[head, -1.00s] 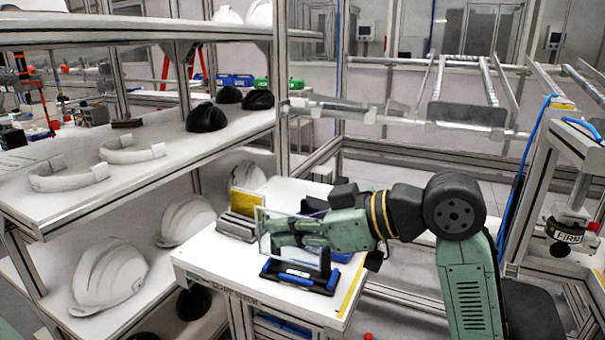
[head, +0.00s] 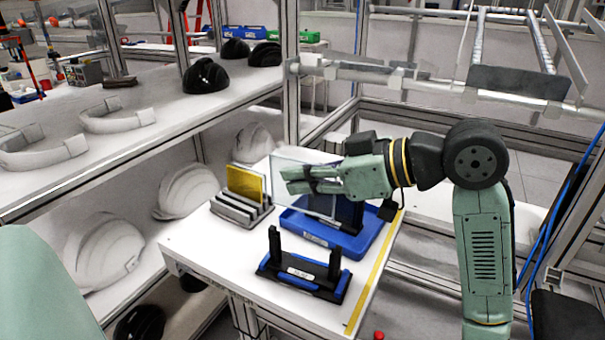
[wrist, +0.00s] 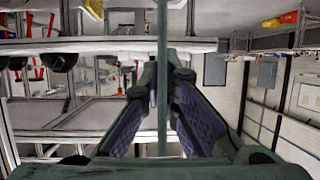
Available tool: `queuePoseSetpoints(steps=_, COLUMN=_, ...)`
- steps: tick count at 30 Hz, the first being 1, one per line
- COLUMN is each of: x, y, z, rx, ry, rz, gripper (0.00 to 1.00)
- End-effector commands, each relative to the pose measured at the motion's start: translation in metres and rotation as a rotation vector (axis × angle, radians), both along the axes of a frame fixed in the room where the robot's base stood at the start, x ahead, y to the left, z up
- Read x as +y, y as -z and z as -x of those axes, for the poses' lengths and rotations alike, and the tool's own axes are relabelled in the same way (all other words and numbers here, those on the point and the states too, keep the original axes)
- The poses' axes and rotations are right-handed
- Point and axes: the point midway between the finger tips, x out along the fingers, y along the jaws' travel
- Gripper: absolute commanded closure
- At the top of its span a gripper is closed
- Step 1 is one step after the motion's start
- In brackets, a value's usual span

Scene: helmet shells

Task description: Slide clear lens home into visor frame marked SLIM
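My gripper (head: 296,181) is shut on the clear lens (head: 302,162), a thin upright pane. In the wrist view the lens (wrist: 162,60) stands edge-on between the two fingers (wrist: 162,90). A black visor frame with two upright posts and blue strips (head: 303,274) sits on the near part of the white table. Its white label is too small to read surely. The gripper and lens are above and behind this frame in the picture, apart from it. The lens overlaps the blue tray in the view.
The blue tray (head: 368,250) holds a dark panel (head: 349,213). A grey slotted rack (head: 238,212) holds a yellow lens (head: 244,186) at the left. The white table (head: 215,262) is bare around the frame. Shelves (head: 150,138) with helmet shells stand at the left.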

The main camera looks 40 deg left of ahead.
Motion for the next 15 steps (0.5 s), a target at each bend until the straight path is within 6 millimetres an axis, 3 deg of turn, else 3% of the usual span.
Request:
queuePoseSetpoints(steps=6, x=-0.003, y=-0.002, z=-0.001, rx=0.006, ry=-0.010, rz=0.003, gripper=1.00)
queuePoseSetpoints(steps=15, x=-0.003, y=0.024, z=-0.001, rx=0.005, ry=-0.012, rz=0.003, gripper=1.00)
